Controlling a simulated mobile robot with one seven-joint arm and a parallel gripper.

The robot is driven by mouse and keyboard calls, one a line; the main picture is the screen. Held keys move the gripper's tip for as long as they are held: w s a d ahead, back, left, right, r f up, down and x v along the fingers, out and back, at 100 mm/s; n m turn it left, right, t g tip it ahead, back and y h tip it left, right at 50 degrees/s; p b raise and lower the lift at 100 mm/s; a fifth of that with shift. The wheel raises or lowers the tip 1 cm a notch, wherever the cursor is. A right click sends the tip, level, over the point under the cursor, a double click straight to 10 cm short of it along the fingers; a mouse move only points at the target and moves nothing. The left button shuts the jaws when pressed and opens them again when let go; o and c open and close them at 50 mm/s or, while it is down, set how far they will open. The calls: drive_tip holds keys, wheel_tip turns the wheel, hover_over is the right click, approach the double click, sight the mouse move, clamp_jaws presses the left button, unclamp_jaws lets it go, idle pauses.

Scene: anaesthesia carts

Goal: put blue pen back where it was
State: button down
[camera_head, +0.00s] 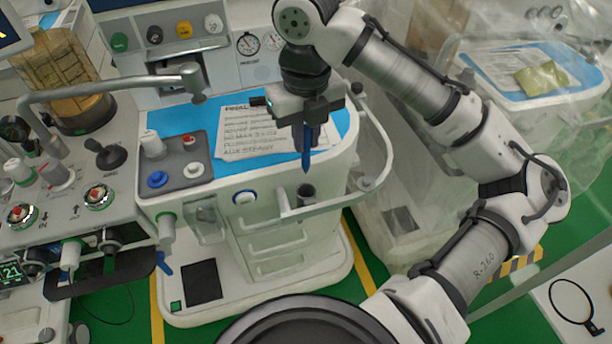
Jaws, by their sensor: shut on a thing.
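The blue pen (306,163) hangs upright, tip down, in my gripper (306,128). My gripper is shut on its upper part, which the fingers hide. In the picture the pen's tip is just above a small dark cup-like holder (306,190) on the cart's front rail. The tip and the holder look apart. How far the pen is from the holder in depth I cannot tell.
The cart (290,215) has a blue top with a paper sheet (262,133) and a grey knob panel (178,160). A curved rail (375,150) runs along its right side. A plastic-covered cart with a blue tray (490,85) stands to the right.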

sight(306, 167)
wheel_tip(306, 167, down, 10)
drive_tip(key=shift+f, duration=0.1)
drive_tip(key=shift+f+b, duration=0.1)
drive_tip(key=shift+b, duration=0.2)
drive_tip(key=shift+f, duration=0.15)
drive_tip(key=c, duration=1.4)
unclamp_jaws()
wheel_tip(306, 167, up, 13)
drive_tip(key=shift+f+p, duration=0.2)
drive_tip(key=shift+p, duration=0.25)
